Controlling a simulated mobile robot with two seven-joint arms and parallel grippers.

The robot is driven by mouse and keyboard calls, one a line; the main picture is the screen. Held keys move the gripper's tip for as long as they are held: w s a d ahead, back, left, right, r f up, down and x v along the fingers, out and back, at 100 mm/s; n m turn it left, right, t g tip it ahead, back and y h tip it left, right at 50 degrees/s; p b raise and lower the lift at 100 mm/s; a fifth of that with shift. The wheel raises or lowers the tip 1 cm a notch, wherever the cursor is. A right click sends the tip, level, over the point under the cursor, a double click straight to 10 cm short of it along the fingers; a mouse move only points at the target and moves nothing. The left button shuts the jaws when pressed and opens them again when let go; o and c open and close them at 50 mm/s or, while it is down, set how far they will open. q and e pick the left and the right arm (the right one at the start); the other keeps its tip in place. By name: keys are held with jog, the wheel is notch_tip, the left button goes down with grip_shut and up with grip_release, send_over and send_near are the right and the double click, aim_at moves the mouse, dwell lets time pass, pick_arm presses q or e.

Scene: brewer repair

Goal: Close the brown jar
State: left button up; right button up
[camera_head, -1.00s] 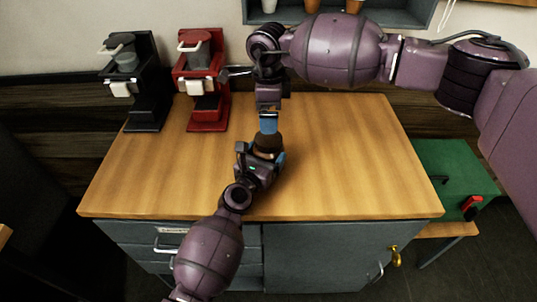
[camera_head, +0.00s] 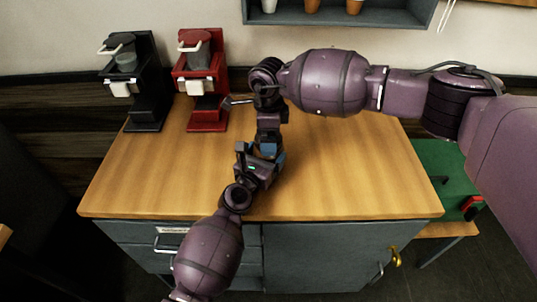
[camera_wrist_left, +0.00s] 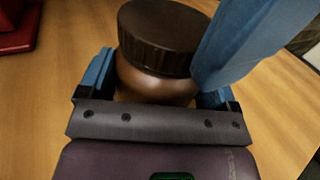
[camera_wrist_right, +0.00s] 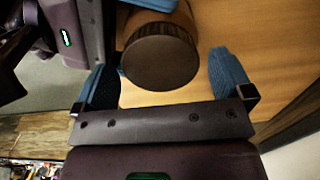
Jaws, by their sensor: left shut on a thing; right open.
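The brown jar (camera_wrist_left: 150,82) stands on the wooden table between the blue fingers of my left gripper (camera_wrist_left: 155,85), which is shut on its body. Its dark brown ribbed lid (camera_wrist_left: 165,28) sits on top; whether it is fully tightened cannot be told. My right gripper (camera_wrist_right: 165,80) is open just above the jar. In the right wrist view, the lid (camera_wrist_right: 158,62) shows between and slightly beyond its blue fingertips. In the head view my left gripper (camera_head: 262,155) and right gripper (camera_head: 268,142) meet over the jar, which they mostly hide.
A black coffee machine (camera_head: 145,95) and a red one (camera_head: 208,100) stand at the table's back left. The wooden tabletop (camera_head: 350,160) is clear to the right. A green box (camera_head: 455,170) stands right of the table. A wall shelf (camera_head: 395,14) holds several cups.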

jog(key=shift+f, duration=0.4)
jog(key=c, duration=0.9)
jog(key=o, duration=0.9)
jog(key=shift+o, duration=0.2)
jog(key=shift+r, duration=0.15)
notch_tip(320, 180, up, 12)
